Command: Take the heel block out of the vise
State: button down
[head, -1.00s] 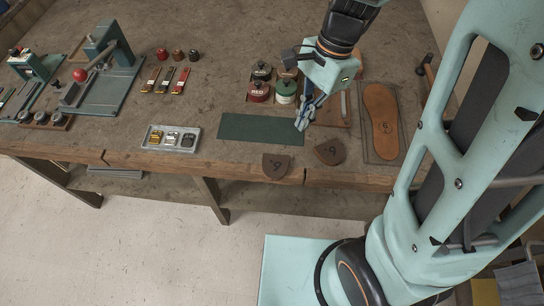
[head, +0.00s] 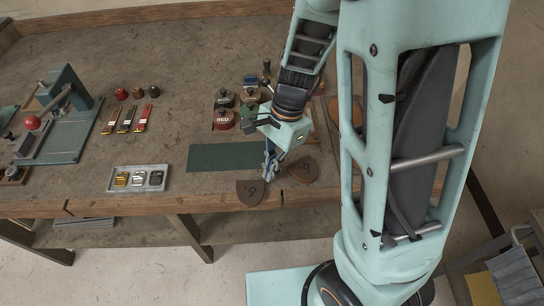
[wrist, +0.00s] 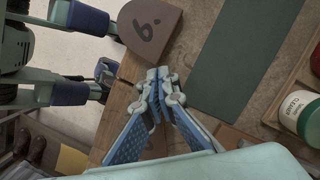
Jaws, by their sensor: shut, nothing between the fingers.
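My gripper (head: 268,174) is shut and empty, pointing down near the bench's front edge, between two brown heel-shaped pieces. No heel block in a vise is clearly visible.
A grey tray (head: 113,180) of small metal parts lies further left. A teal press (head: 62,125) stands at the far left. My arm hides the bench's right side.

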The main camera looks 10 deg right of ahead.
aim_at(260, 183)
dwell(0.3)
jog(key=shift+s+a+p, duration=0.45)
jog(key=shift+s+a, duration=0.5)
jog(key=shift+a, duration=0.3)
